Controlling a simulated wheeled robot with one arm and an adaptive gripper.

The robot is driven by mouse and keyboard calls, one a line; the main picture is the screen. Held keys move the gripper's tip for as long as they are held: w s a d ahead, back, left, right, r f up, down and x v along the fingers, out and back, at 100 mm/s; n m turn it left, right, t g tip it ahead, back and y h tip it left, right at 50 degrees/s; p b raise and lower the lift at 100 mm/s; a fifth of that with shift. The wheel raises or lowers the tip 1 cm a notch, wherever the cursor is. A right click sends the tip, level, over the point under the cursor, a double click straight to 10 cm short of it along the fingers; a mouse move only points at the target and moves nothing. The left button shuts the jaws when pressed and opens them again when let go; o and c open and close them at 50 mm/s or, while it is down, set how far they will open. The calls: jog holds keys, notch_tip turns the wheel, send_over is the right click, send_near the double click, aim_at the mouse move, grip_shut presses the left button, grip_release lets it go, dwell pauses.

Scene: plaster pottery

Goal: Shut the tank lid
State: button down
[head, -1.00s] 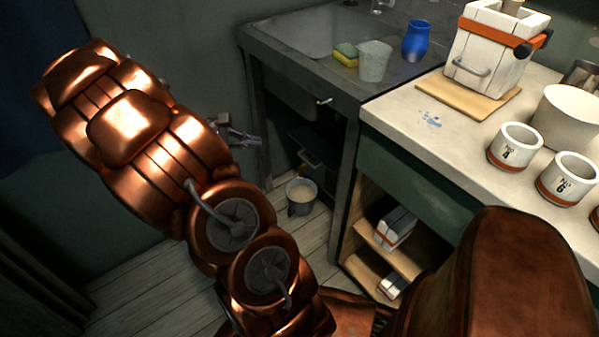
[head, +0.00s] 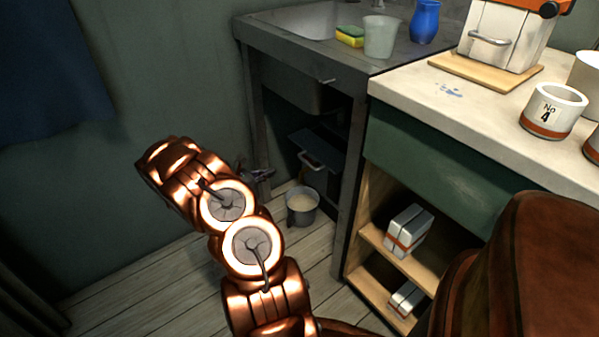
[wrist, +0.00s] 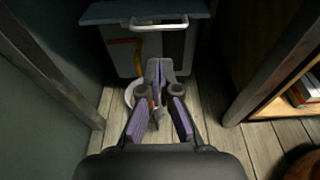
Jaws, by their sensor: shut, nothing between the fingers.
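The tank (wrist: 126,58) is a pale box under the sink counter, with an orange stripe on its front. Its blue-grey lid (wrist: 112,12) shows as a flat panel at the top of the wrist view, above a light bar handle (wrist: 155,25). In the head view the lid (head: 318,147) and handle (head: 311,161) are small and dark inside the sink frame. I cannot tell how far the lid stands open. My gripper (wrist: 158,108) is shut and empty, low in front of the tank, apart from the lid. In the head view my arm partly hides it (head: 262,174).
A bucket (head: 302,208) stands on the floor before the tank, partly hidden by my gripper in the wrist view. Sink legs (wrist: 50,75) flank the opening. A shelf unit (head: 385,250) with boxes stands at the right. The left floor is clear.

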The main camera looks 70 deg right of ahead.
aim_at(306, 163)
jog(key=b+x, duration=0.1)
jog(key=x, duration=0.3)
jog(key=b+x, duration=0.2)
jog(key=x, duration=0.3)
jog(key=b+x, duration=0.1)
jog(key=x, duration=0.4)
jog(key=shift+w+d+f, duration=0.1)
jog(key=shift+d+f, duration=0.05)
jog(key=shift+f, duration=0.3)
